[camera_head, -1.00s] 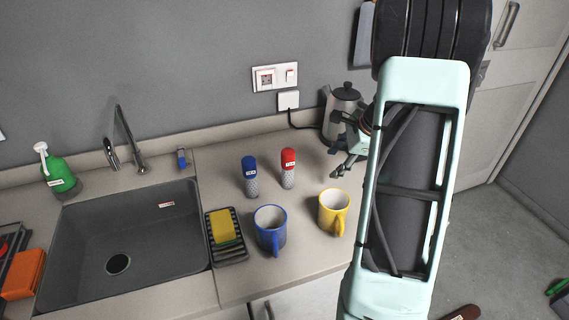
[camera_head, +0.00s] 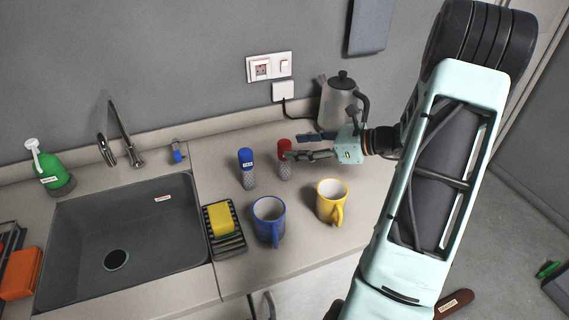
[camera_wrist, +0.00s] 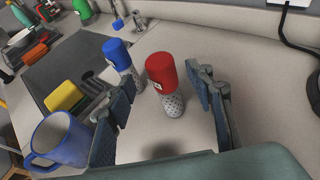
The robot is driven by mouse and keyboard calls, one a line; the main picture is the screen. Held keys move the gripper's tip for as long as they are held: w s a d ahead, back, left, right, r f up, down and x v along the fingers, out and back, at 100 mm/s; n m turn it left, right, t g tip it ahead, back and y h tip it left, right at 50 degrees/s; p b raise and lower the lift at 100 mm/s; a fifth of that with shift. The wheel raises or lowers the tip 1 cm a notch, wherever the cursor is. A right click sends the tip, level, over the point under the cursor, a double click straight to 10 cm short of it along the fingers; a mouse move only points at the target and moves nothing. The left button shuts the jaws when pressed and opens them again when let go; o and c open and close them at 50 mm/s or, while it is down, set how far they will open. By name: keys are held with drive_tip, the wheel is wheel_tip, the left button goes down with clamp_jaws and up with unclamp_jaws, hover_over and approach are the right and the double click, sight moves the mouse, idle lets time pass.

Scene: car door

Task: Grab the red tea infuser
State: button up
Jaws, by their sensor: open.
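The red tea infuser (camera_head: 284,161) stands upright on the counter, with a red top and a perforated metal lower part. My gripper (camera_head: 291,145) is open and level with its red top, coming from the right. In the wrist view the red tea infuser (camera_wrist: 163,84) stands ahead, between the lines of the two open fingers (camera_wrist: 163,98). I cannot tell whether either finger touches it. The blue tea infuser (camera_head: 247,169) stands upright just to its left, and shows beyond the left finger in the wrist view (camera_wrist: 119,58).
A blue mug (camera_head: 268,220) and a yellow mug (camera_head: 331,201) stand in front. A kettle (camera_head: 338,103) stands behind my gripper by the wall. The sponge (camera_head: 221,219) on its rack, the sink (camera_head: 120,235) and a green bottle (camera_head: 52,170) are left.

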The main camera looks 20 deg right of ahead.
sight(285, 146)
drive_tip(key=p+x, duration=0.1)
drive_tip(key=x, duration=0.4)
drive_tip(key=shift+w, duration=0.2)
drive_tip(key=shift+r, duration=0.1)
drive_tip(key=shift+c, duration=0.6)
clamp_jaws()
